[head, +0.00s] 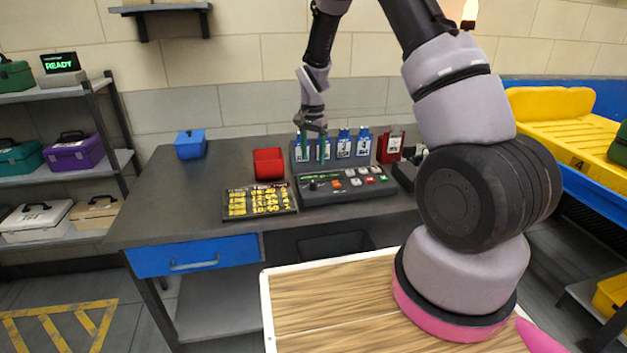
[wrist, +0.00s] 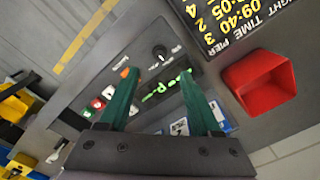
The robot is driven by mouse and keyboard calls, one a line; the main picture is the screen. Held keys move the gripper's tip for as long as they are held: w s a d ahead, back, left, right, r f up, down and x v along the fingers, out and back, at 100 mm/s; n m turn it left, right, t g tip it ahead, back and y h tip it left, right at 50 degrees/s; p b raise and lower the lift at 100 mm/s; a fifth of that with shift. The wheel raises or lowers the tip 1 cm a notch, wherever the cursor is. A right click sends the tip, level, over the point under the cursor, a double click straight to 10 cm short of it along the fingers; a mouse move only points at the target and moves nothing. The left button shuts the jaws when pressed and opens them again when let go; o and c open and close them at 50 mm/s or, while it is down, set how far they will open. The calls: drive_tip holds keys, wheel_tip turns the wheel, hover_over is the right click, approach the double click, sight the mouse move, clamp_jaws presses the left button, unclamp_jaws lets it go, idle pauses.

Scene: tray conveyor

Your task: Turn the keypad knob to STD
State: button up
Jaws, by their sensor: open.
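The keypad (head: 345,188) is a dark panel on the grey desk, with a small green display and several red, white and orange buttons. Its knob (head: 313,185) is small and dark at the left end. In the wrist view the knob (wrist: 160,51) shows with a pale mark, just beyond and between the fingertips; the lettering around it is too small to read. My gripper (head: 311,157) is above the keypad's left part, pointing down, with its green fingers apart. In the wrist view my gripper (wrist: 158,73) is empty, and its fingers do not touch the knob.
A rack of blue tags (head: 344,147) stands just behind the keypad. A red bin (head: 268,164) and a black board with yellow times (head: 259,201) are to its left. A red holder (head: 390,146) is at its right. A blue bin (head: 190,144) stands farther left.

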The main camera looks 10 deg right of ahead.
sight(313, 182)
wheel_tip(313, 182, down, 10)
drive_tip(key=shift+r, duration=0.25)
clamp_jaws()
